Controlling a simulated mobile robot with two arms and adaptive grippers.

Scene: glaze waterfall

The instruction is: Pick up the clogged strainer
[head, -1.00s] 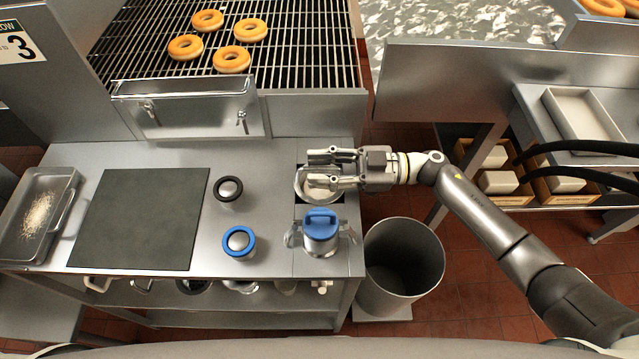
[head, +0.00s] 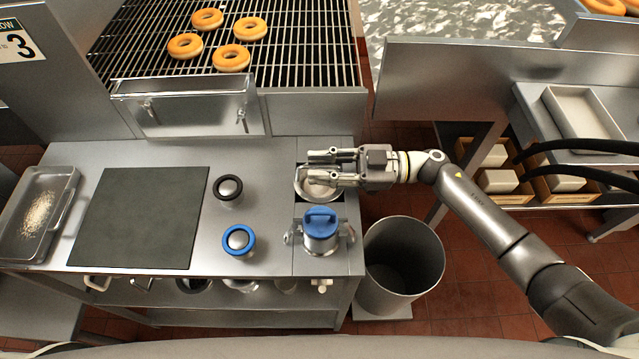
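A round pale strainer (head: 308,192) sits in a square recess at the right end of the steel counter, partly hidden by my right gripper. My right gripper (head: 322,166) reaches in from the right over it. Its two fingers point left and stand apart, with a gap between them. I cannot tell whether the fingers touch the strainer. My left gripper is not in view.
A blue-topped canister (head: 320,232) stands just in front of the recess. A bin (head: 402,262) stands right of the counter.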

